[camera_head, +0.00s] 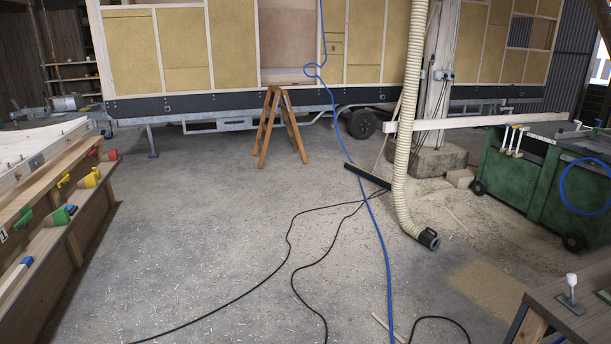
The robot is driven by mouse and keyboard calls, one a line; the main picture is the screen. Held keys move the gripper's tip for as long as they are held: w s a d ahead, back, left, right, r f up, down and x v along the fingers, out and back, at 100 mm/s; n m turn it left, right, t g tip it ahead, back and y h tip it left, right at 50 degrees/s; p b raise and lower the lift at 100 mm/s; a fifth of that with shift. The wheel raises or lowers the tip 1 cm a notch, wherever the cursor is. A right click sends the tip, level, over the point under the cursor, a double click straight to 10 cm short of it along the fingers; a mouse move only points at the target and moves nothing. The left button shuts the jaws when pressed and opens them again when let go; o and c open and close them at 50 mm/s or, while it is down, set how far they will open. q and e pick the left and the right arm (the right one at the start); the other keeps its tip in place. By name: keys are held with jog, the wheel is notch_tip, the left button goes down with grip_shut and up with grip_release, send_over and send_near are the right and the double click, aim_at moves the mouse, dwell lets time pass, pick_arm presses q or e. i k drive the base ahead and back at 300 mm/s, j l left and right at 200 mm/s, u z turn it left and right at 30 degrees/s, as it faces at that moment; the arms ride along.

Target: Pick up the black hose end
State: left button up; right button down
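The black hose end (429,238) lies on the concrete floor right of the middle. It is a short dark nozzle at the lower end of a cream ribbed hose (399,170), which hangs down from the top of the view and bends right at the floor. Its open mouth faces right. Neither of my grippers shows in the head view.
A blue hose (377,235) and black cables (289,240) cross the floor. A broom (367,176) lies left of the ribbed hose. The left-centre floor is mostly clear.

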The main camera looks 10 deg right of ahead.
aim_at(432, 241)
jog(key=i+l+z, duration=0.2)
jog(key=i+z, duration=0.2)
jog(key=i, duration=0.3)
jog(key=i+z, duration=0.45)
jog(key=i, duration=0.25)
jog(key=i+j+z, duration=0.4)
jog(key=i, duration=0.3)
jog(key=i+l, duration=0.15)
jog(key=i, duration=0.25)
jog(key=i+l, duration=0.15)
jog(key=i, duration=0.2)
jog(key=i+l, duration=0.15)
jog(key=i, duration=0.25)
